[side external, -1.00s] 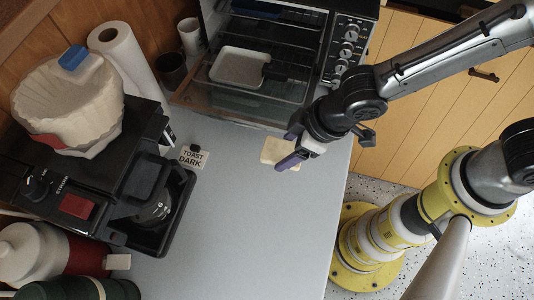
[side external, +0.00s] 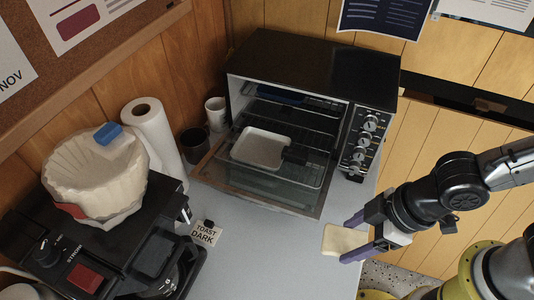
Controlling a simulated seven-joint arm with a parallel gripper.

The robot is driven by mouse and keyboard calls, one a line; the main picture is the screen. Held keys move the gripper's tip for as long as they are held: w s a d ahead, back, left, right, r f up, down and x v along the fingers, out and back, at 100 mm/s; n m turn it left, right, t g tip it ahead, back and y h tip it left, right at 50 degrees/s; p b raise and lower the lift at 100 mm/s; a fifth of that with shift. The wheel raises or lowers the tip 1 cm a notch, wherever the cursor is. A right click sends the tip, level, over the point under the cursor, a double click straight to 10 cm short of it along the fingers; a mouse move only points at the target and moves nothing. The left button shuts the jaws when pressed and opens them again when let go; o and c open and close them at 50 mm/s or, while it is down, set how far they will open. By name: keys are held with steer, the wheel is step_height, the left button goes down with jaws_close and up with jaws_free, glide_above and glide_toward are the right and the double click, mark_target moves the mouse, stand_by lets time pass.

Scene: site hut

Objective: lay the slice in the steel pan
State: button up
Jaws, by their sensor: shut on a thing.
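A pale slice of bread (side external: 343,239) is held between the purple fingers of my gripper (side external: 352,238), which is shut on it. The slice is held roughly flat at the right of the counter, in front of the toaster oven. The steel pan (side external: 260,149) is a shallow, light-coloured tray with a dark handle at its right end. It sits at the open front of the toaster oven, up and left of my gripper, and no slice shows in it.
The toaster oven (side external: 310,70) has its glass door (side external: 250,187) folded down. A "TOAST DARK" card (side external: 206,234) stands on the counter (side external: 265,250). A coffee maker (side external: 75,250), paper towel roll (side external: 155,135) and cups (side external: 216,113) stand to the left. The counter between is clear.

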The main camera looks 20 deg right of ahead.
steer(key=shift+n+y, duration=0.3)
steer(key=shift+n, duration=0.3)
steer(key=w+r, duration=0.1)
steer(key=w+a+r, duration=0.1)
steer(key=w, duration=0.1)
steer(key=w+a+r, duration=0.1)
steer(key=shift+w+r, duration=0.25)
steer(key=shift+r, duration=0.15)
steer(key=w+r, duration=0.2)
steer(key=w, duration=0.4)
steer(key=m, duration=0.3)
glide_above(260, 150)
steer(key=s+d, duration=0.2)
steer(key=shift+h, duration=0.4)
steer(key=f, duration=0.7)
steer(key=shift+a+f, duration=0.2)
steer(key=shift+f, duration=0.05)
steer(key=shift+w+a+f, duration=0.25)
steer(key=shift+w+f, duration=0.2)
steer(key=shift+f, duration=1.7)
steer(key=shift+f, duration=0.1)
